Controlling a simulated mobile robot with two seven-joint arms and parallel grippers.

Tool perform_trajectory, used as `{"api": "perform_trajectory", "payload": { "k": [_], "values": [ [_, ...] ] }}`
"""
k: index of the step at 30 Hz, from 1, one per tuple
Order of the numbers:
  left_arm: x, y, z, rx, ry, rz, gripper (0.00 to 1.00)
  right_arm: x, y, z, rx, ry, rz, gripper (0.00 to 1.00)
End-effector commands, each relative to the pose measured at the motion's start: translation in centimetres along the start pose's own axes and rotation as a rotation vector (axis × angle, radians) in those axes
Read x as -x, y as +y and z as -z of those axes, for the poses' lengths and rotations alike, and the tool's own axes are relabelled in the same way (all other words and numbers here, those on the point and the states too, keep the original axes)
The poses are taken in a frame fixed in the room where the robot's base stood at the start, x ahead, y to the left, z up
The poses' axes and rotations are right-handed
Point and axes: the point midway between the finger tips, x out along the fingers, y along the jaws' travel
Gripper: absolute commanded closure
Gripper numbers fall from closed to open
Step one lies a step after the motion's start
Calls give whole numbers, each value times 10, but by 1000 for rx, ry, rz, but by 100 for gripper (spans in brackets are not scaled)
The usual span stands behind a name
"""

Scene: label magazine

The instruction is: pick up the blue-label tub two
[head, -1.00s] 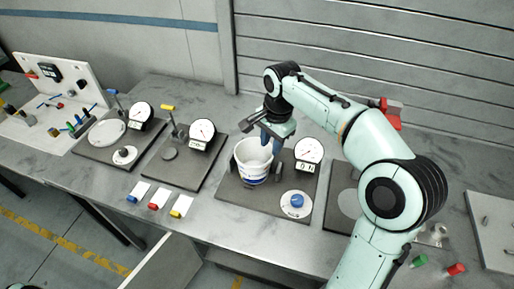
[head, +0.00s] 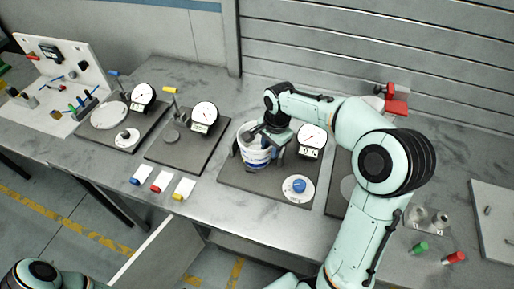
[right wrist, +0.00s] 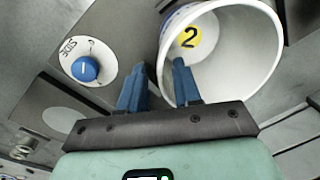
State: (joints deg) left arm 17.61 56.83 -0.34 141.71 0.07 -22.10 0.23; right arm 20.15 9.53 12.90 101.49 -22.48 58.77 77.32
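The white tub (head: 255,158) with blue bands stands upright on a dark plate (head: 235,184) in the head view. In the right wrist view the tub (right wrist: 238,50) shows its open mouth and a yellow round mark "2" (right wrist: 187,36) inside. My right gripper (head: 266,141) is at the tub's rim, partly covering it. In the right wrist view its blue fingers (right wrist: 159,66) are apart, one over the tub's mouth and one outside, with the near wall between them. I cannot tell whether they touch the wall. The left gripper is out of view.
A gauge (head: 311,138) and a blue knob (head: 299,185) on a white dial share the tub's plate. Other gauge plates stand to the left. Blue, red and yellow-marked cards (head: 160,182) lie in front. A slatted wall (head: 400,60) closes the back.

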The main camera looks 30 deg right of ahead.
Motion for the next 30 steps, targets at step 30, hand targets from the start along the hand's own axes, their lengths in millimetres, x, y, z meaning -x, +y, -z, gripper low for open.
{"api": "perform_trajectory", "payload": {
  "k": [30],
  "values": [
    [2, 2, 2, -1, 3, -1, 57, -19, -1, 0, 0, 2, 3, 100]
  ]
}}
